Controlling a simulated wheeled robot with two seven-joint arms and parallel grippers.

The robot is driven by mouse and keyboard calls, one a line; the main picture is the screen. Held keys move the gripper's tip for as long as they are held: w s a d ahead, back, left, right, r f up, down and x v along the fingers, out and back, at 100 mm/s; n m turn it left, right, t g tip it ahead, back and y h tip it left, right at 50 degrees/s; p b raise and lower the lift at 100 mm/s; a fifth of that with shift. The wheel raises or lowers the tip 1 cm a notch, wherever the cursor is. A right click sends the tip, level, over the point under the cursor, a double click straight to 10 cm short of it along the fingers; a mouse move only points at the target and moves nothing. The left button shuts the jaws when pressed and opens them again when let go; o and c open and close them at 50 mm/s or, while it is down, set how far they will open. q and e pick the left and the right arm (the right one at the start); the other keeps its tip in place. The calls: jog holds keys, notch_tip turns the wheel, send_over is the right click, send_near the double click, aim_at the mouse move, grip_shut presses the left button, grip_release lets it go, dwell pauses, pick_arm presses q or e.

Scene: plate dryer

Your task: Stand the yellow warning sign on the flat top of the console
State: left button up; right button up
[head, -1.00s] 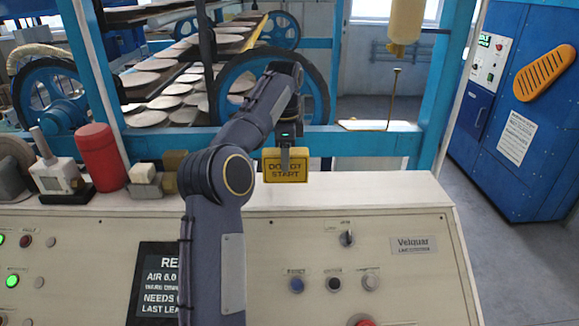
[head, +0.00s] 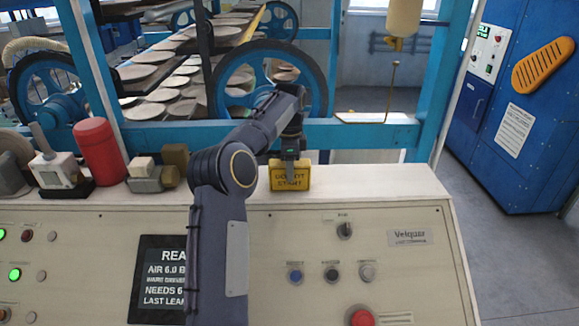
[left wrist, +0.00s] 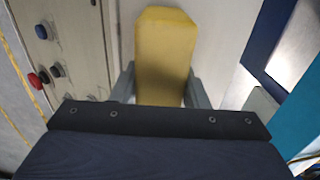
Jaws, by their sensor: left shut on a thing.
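The yellow warning sign (head: 290,178), with dark "DO NOT START" lettering, is upright at the flat top of the console (head: 370,184). My left gripper (head: 290,162) comes down on it from above and is shut on its upper part. In the left wrist view the sign (left wrist: 165,55) fills the space between the two grey fingers (left wrist: 160,88), with the pale console top around it. The sign's lower edge is at or very near the console top; I cannot tell whether it touches. My right gripper is in neither view.
A red cylinder (head: 99,152), a white boxy device (head: 57,172) and small blocks (head: 146,178) stand on the console top to the left. The top is clear to the sign's right. A blue frame rail (head: 350,134) runs behind. The front panel carries buttons and a red knob (head: 362,318).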

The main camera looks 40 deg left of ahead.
pick_arm(q)
jog(key=o, duration=1.1)
notch_tip(320, 180, up, 7)
jog(key=shift+r, duration=0.2)
jog(key=shift+s+d+r, duration=0.1)
jog(key=shift+d+r, duration=0.05)
jog(key=shift+r, duration=0.3)
jog(key=s+d+r+n+t+h, duration=0.1)
jog(key=s+d+r+n+t, duration=0.3)
jog(key=s+d, duration=0.85)
jog(key=s+d+f+n+h, duration=0.1)
jog(key=s+d+f+n, duration=0.1)
jog(key=s+d+f, duration=0.2)
jog(key=s+d+f+n+t+h, duration=0.1)
jog(key=s+d+f+n, duration=0.2)
jog(key=s, duration=0.6)
jog(key=s+d+f+n, duration=0.2)
jog(key=s+d+f, duration=0.4)
jog(key=s, duration=0.1)
jog(key=shift+d+f+n+t+h, duration=0.1)
jog(key=shift+d+n+t+h, duration=0.2)
jog(key=shift+n+h, duration=0.1)
